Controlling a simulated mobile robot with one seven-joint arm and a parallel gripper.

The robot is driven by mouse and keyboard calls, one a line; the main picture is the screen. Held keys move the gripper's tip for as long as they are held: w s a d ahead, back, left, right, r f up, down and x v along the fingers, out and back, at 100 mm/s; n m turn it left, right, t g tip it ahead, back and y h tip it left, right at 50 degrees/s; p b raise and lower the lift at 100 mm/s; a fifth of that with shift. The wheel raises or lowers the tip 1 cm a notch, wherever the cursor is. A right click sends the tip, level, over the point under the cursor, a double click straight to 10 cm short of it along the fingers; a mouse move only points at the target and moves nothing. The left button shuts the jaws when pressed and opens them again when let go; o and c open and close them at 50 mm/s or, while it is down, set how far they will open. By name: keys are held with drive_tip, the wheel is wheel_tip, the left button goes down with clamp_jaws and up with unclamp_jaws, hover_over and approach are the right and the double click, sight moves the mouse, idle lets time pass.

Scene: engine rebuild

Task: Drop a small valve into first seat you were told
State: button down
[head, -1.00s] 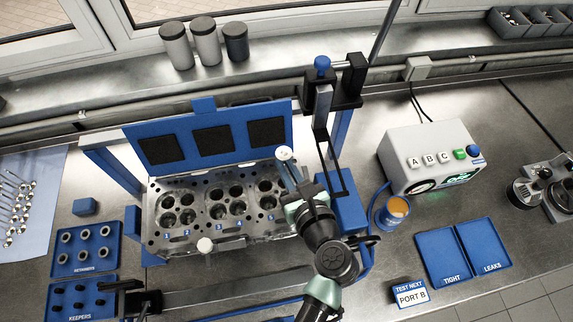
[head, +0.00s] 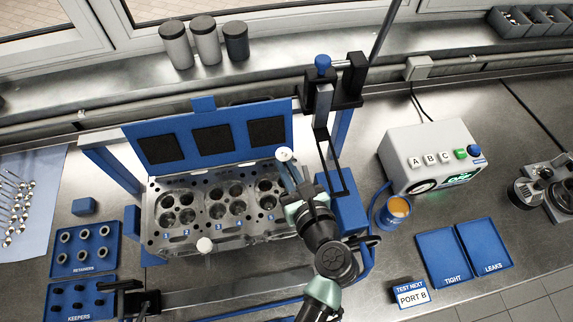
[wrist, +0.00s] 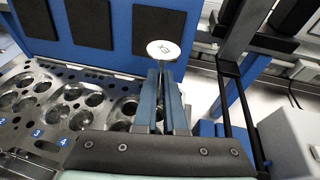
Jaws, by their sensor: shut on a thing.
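My gripper (head: 292,177) is above the right end of the cylinder head (head: 240,237), with its jaws shut on a valve (head: 284,154). The valve's pale round face, bearing a small dark mark, shows at the jaw tips. In the wrist view the valve (wrist: 162,49) stands up from between the blue fingers (wrist: 163,85), its stem running down between them. The cylinder head has groups of round seats, and the labels 2, 3 and 4 (wrist: 64,141) show along its near edge. My gripper hides part of its right end.
A blue frame with dark pads (head: 211,139) stands behind the cylinder head. A blue and black post (head: 322,100) rises close to my gripper's right. Retainers (head: 62,262) and keepers trays (head: 60,314) lie left. The tester box (head: 428,160) and tight (head: 445,258) and leaks trays (head: 485,247) lie right.

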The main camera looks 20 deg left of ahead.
drive_tip(key=shift+f+b, duration=1.95)
drive_tip(key=shift+f, duration=1.1)
drive_tip(key=c, duration=0.9)
unclamp_jaws()
